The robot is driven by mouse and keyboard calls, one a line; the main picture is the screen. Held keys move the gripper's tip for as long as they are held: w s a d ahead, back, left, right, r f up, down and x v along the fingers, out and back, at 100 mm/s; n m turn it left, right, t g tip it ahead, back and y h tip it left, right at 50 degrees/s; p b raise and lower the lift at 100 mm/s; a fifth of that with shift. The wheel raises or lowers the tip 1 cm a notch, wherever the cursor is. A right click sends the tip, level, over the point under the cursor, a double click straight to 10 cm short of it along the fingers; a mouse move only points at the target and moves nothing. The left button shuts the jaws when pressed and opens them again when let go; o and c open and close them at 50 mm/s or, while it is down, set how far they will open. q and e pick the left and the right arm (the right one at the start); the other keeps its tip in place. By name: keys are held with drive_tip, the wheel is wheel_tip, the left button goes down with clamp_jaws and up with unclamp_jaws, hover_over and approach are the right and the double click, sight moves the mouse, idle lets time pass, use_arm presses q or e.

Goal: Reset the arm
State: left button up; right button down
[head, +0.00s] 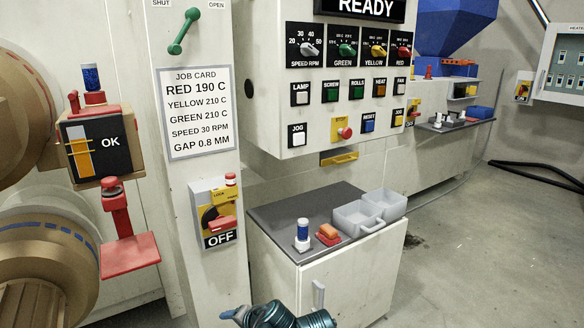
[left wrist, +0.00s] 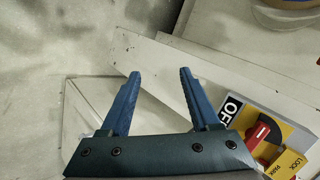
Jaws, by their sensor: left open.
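My left gripper (left wrist: 159,73) shows in the left wrist view with its two blue fingers spread apart and nothing between them. A pale panel edge lies beyond the fingers, and I cannot tell how far off it is. In the head view a teal part of one of my arms (head: 275,316) shows at the bottom edge, in front of the cabinet. No right gripper can be made out.
A yellow rotary switch marked OFF (head: 217,214) is on the pale column; it also shows right of the fingers in the left wrist view (left wrist: 264,136). A red shelf (head: 129,256) juts out left. The cabinet top (head: 285,214) holds grey bins (head: 357,219) and small items.

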use_arm(q)
drive_tip(key=s+d+f+n+g+h, duration=0.1)
drive_tip(key=s+d+f+g+h, duration=0.5)
drive_tip(key=s+d, duration=0.45)
wheel_tip(320, 180, up, 27)
drive_tip(key=s+p, duration=0.2)
drive_tip(key=p, duration=2.6)
drive_tip(key=shift+s, duration=0.2)
